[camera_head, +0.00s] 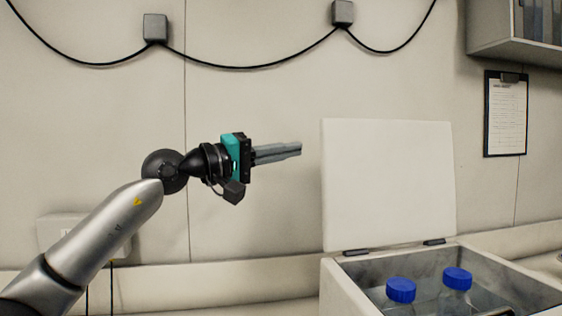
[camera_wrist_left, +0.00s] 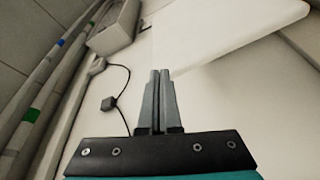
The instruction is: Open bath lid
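The bath (camera_head: 333,292) stands at the lower right in the head view. Its white lid (camera_head: 388,185) is raised upright on hinges along the back edge, so the bath is open. My left gripper (camera_head: 299,149) is in the air just left of the lid's upper left edge, apart from it in the picture. Its fingers lie close together with nothing visible between them. In the left wrist view the fingers (camera_wrist_left: 160,75) also look closed, and the pale lid (camera_wrist_left: 220,30) shows beyond them. My right gripper is not in view.
A clipboard (camera_head: 507,114) hangs on the wall at the right, below a shelf (camera_head: 520,30). A black cable (camera_head: 250,67) runs along the wall above.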

